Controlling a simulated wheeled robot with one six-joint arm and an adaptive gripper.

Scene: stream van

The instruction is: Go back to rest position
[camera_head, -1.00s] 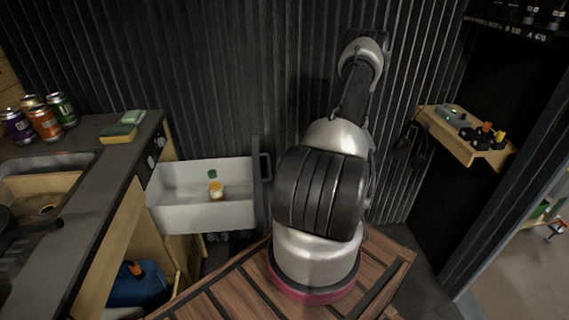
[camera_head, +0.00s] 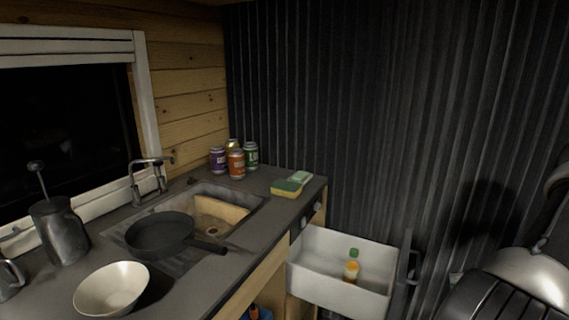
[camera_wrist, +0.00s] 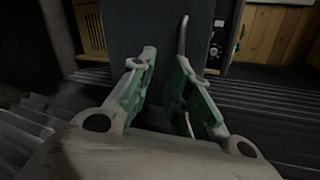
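My gripper (camera_wrist: 162,85) shows in the wrist view with its two green-padded fingers apart and nothing between them. Beyond the fingers stands a dark flat panel with a curved grey handle (camera_wrist: 183,38). The gripper itself is out of the head view, where only part of my arm shows at the lower right edge. In the head view a white drawer (camera_head: 325,285) stands open, with a small bottle with an orange-yellow body (camera_head: 351,271) and a green-topped item (camera_head: 353,253) inside.
The counter at left holds a white bowl (camera_head: 112,289), a dark pan (camera_head: 160,234), a sink (camera_head: 240,197), several cans (camera_head: 237,164), a sponge (camera_head: 286,188) and a metal pot (camera_head: 60,232). A dark corrugated wall (camera_head: 400,110) stands behind the drawer. The open drawer juts out beside my arm.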

